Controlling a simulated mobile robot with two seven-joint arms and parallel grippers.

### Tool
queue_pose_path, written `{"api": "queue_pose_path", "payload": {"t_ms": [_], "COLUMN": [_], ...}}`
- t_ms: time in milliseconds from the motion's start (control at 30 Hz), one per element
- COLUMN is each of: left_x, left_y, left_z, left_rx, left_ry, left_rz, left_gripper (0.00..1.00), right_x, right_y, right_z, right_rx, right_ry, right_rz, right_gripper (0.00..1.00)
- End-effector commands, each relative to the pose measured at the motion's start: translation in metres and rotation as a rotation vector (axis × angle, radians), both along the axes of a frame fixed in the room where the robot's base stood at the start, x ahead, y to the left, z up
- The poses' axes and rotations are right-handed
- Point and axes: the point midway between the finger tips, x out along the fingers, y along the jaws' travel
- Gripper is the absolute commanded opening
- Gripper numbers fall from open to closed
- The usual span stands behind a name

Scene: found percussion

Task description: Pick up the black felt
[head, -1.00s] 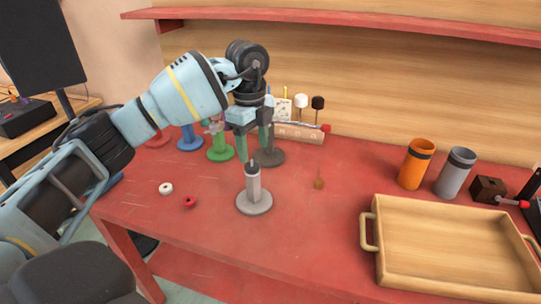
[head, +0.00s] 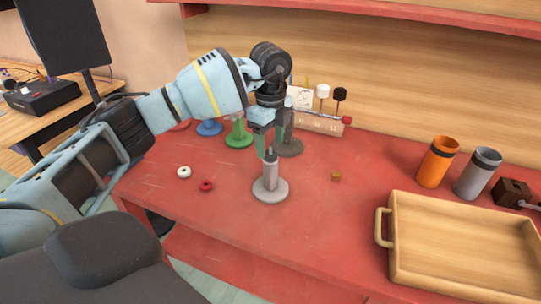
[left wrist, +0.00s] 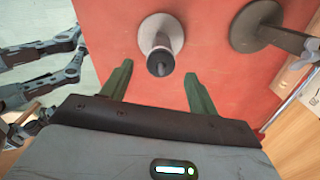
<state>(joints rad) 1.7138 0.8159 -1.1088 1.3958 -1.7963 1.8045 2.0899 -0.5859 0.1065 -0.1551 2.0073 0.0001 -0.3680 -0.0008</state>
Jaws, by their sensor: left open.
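A grey stand (head: 271,190) with a round base and upright post is on the red table. A small black piece (left wrist: 159,65) caps its post in the left wrist view; I cannot tell whether this is the black felt. A black-headed stick (head: 340,95) also stands in the rack at the back. My left gripper (head: 269,146) points down over the post, its green fingers apart and empty. In the left wrist view its fingertips (left wrist: 158,72) are on either side of the black cap, with gaps. My right gripper is not identifiable.
White ring (head: 184,172) and red ring (head: 206,186) lie left of the stand. Green (head: 238,140) and dark grey (head: 289,148) stands are close behind.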

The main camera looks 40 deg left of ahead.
Motion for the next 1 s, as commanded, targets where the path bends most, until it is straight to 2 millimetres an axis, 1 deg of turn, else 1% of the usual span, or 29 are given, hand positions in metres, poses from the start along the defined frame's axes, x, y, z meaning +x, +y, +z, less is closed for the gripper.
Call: {"api": "queue_pose_path", "payload": {"t_ms": [33, 100, 200, 467, 567, 800, 833, 1000], "left_x": [0.000, 0.000, 0.000, 0.000, 0.000, 0.000, 0.000, 0.000], "left_y": [0.000, 0.000, 0.000, 0.000, 0.000, 0.000, 0.000, 0.000], "left_z": [-0.008, -0.016, -0.024, -0.025, -0.025, -0.025, -0.025, -0.025], "left_rx": [0.001, 0.001, 0.000, 0.000, 0.000, 0.000, 0.000, 0.000], "left_ry": [0.002, 0.002, -0.001, -0.002, -0.002, -0.002, -0.002, -0.002], "left_rz": [0.001, 0.000, 0.000, -0.001, -0.001, -0.001, -0.001, -0.001], "left_gripper": [0.60, 0.60, 0.60, 0.60, 0.48, 0.17, 0.14, 0.13], "right_x": [0.000, 0.000, -0.001, -0.005, -0.006, -0.006, -0.006, -0.006], "right_y": [0.000, 0.000, 0.000, 0.000, 0.000, 0.000, 0.000, 0.000], "right_z": [0.000, 0.000, 0.000, -0.001, -0.001, -0.001, -0.001, -0.001], "right_rx": [0.000, 0.000, 0.000, 0.000, 0.000, -0.001, -0.001, -0.001], "right_ry": [-0.001, 0.000, 0.001, 0.008, 0.010, 0.011, 0.011, 0.011], "right_rz": [0.000, 0.000, 0.000, 0.000, 0.001, 0.001, 0.001, 0.001], "right_gripper": [0.45, 0.45, 0.45, 0.45, 0.45, 0.45, 0.45, 0.45]}}
